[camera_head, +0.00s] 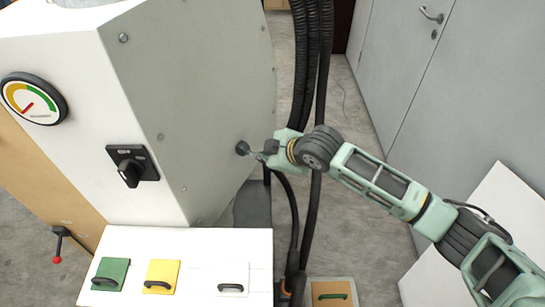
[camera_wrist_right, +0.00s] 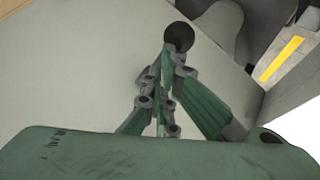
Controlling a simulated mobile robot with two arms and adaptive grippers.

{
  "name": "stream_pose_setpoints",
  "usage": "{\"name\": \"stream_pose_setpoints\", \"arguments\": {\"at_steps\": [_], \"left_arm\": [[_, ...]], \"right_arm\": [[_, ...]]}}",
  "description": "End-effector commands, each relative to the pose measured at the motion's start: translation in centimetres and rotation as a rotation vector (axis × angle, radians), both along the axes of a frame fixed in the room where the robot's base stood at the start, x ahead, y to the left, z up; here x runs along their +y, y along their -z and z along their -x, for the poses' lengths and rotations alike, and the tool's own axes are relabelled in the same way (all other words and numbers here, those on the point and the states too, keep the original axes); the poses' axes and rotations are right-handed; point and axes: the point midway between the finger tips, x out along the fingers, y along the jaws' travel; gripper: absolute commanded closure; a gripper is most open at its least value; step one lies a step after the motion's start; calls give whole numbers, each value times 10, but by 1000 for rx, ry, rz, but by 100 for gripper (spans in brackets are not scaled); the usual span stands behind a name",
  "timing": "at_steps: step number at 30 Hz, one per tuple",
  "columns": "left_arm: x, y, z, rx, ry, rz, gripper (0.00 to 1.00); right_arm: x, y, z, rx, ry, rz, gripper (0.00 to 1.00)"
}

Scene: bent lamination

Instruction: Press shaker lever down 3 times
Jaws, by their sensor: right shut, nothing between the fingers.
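A black round knob (camera_head: 242,148), which looks like the end of a lever, sticks out from the grey side of the white machine (camera_head: 200,90). Its shaft is not visible. My right gripper (camera_head: 258,155) is shut and empty, with its fingertips just right of the knob. In the right wrist view the knob (camera_wrist_right: 180,36) is right at the tips of the closed fingers (camera_wrist_right: 170,58); I cannot tell whether they touch. Another lever with a red ball end (camera_head: 57,259) is at the lower left, on the tan panel. My left gripper is not in view.
A white table (camera_head: 190,240) in front holds green (camera_head: 110,270), yellow (camera_head: 162,272) and white handled pieces (camera_head: 232,282). A gauge (camera_head: 33,98) and a black rotary switch (camera_head: 130,166) are on the machine front. Black hoses (camera_head: 312,60) hang behind my right gripper.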

Motion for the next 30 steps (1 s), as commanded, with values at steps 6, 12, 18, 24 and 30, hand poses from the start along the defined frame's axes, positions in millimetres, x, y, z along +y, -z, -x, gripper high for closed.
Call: {"name": "stream_pose_setpoints", "arguments": {"at_steps": [6,12,18,24,30], "left_arm": [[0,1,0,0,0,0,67],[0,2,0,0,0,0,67],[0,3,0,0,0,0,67],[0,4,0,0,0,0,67],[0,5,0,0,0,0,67]], "right_arm": [[-1,5,0,3,1,1,100],[-1,7,1,3,1,2,100],[-1,10,0,3,1,2,100],[-1,12,1,3,1,2,100],[-1,14,0,3,2,3,100]]}}
